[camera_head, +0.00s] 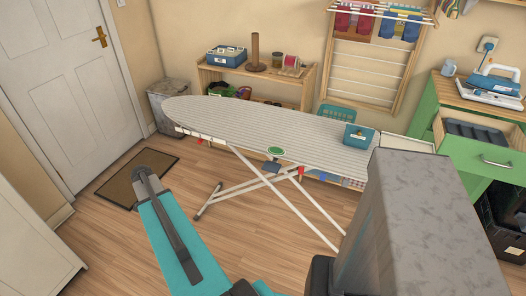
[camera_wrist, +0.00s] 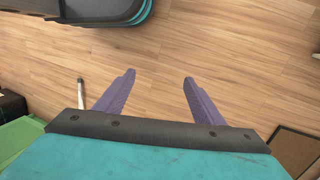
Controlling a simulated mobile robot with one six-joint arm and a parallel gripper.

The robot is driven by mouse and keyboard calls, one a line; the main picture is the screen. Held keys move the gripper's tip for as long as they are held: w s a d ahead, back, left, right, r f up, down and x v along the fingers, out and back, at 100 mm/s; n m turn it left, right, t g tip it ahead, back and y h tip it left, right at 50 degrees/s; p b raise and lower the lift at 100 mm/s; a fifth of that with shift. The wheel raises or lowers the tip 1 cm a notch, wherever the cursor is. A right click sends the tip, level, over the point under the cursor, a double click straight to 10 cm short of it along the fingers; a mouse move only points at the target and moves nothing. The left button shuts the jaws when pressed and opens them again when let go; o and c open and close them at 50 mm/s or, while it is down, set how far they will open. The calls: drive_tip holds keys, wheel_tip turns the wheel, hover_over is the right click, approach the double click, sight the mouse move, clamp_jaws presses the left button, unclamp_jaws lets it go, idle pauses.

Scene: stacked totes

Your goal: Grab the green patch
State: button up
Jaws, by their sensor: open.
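The green patch (camera_head: 276,151) is a small oval with a pale edge. It lies flat on the striped ironing board (camera_head: 225,118), near the front edge around the middle of its length. My gripper (camera_wrist: 159,77) shows in the wrist view with two purple fingers spread apart and nothing between them, above bare wood floor. The patch is not in the wrist view. In the head view my teal arm reaches up at the lower left, short of the board, and I cannot make out the fingers there.
A teal box (camera_head: 358,136) stands on the board's right part. The board's white legs (camera_head: 285,182) cross below it. A wooden shelf (camera_head: 256,76) stands behind, and a green cabinet (camera_head: 477,158) with an open drawer is at right. A doormat (camera_head: 137,174) lies at left.

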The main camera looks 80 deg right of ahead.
drive_tip(key=s+d+r+m+t, duration=0.1)
drive_tip(key=s+d+r+m, duration=0.5)
drive_tip(key=d+r, duration=0.4)
drive_tip(key=s+d+r+m, duration=0.4)
drive_tip(key=s+d+r, duration=0.3)
drive_tip(key=d, duration=0.6)
drive_tip(key=s+d+r+m, duration=0.4)
drive_tip(key=s+r, duration=0.4)
drive_tip(key=s, duration=0.2)
drive_tip(key=s+d+r+m+h, duration=0.1)
drive_tip(key=s+d+r+m, duration=0.4)
drive_tip(key=s+r, duration=0.4)
drive_tip(key=shift+s+d, duration=0.4)
drive_tip(key=shift+s, duration=0.6)
drive_tip(key=shift+s+f+p, duration=0.15)
drive_tip(key=shift+f+p, duration=0.1)
drive_tip(key=shift+f, duration=1.15)
drive_tip(key=shift+s+f+p, duration=0.15)
drive_tip(key=shift+f+p, duration=0.05)
drive_tip(key=shift+f, duration=1.25)
drive_tip(key=shift+s+f+p, duration=0.15)
drive_tip(key=shift+f+p, duration=0.1)
drive_tip(key=shift+f, duration=1.15)
drive_tip(key=shift+f, duration=0.1)
